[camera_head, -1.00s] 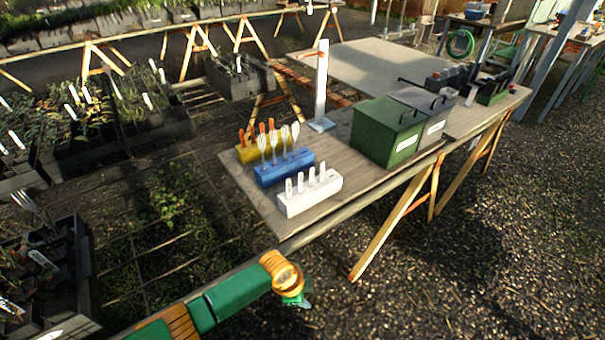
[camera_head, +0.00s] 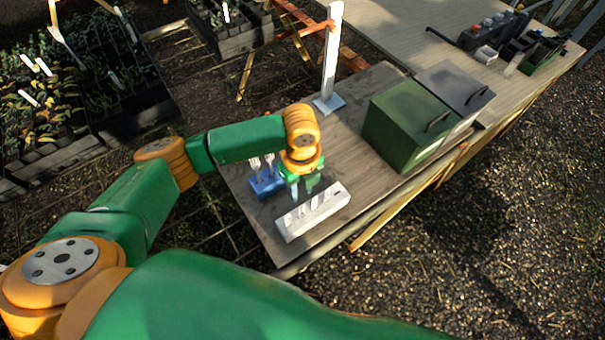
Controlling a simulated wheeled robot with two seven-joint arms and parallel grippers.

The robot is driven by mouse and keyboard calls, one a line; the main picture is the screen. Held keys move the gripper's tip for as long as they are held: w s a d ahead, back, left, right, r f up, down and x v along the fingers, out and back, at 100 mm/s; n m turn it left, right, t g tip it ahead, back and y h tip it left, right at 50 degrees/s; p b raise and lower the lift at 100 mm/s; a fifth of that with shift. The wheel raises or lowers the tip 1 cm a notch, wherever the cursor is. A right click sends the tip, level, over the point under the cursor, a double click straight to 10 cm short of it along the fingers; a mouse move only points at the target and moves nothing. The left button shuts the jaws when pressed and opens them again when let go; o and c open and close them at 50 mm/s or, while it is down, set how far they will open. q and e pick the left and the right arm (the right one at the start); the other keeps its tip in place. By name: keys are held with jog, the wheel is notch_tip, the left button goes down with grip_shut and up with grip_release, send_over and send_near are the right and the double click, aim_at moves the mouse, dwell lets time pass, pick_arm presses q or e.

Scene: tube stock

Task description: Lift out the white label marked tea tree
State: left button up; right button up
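The white block (camera_head: 322,212) lies near the front left end of the wooden table, with several white labels standing in it. Their writing is too small to read, so I cannot tell which one is marked tea tree. My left gripper (camera_head: 305,188) points down just above the back edge of the white block. Its two fingers look apart, with nothing visible between them; I cannot tell whether they touch a label. My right gripper is not in view.
A blue block (camera_head: 264,187) with forks is partly hidden behind my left arm. A green box (camera_head: 405,127) and a grey box (camera_head: 456,86) stand to the right. A white post (camera_head: 331,60) rises behind. Plant trays (camera_head: 85,150) are at left.

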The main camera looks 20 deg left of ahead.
aim_at(301, 206)
pick_arm(q)
jog(key=f, duration=0.1)
jog(key=s+f+p, duration=0.1)
jog(key=f, duration=0.1)
jog(key=shift+s+d+f+p, duration=0.25)
jog(key=shift+s+f+p, duration=0.05)
jog(key=shift+s, duration=0.05)
notch_tip(301, 206, down, 3)
jog(key=shift+s+r, duration=0.1)
jog(key=shift+r, duration=0.1)
jog(key=shift+w+a+f, duration=0.1)
jog(key=shift+w+f, duration=0.15)
jog(key=shift+w, duration=0.1)
jog(key=shift+c, duration=0.9)
jog(key=c, duration=0.3)
jog(key=shift+s+r, duration=0.1)
jog(key=shift+s, duration=0.05)
grip_shut()
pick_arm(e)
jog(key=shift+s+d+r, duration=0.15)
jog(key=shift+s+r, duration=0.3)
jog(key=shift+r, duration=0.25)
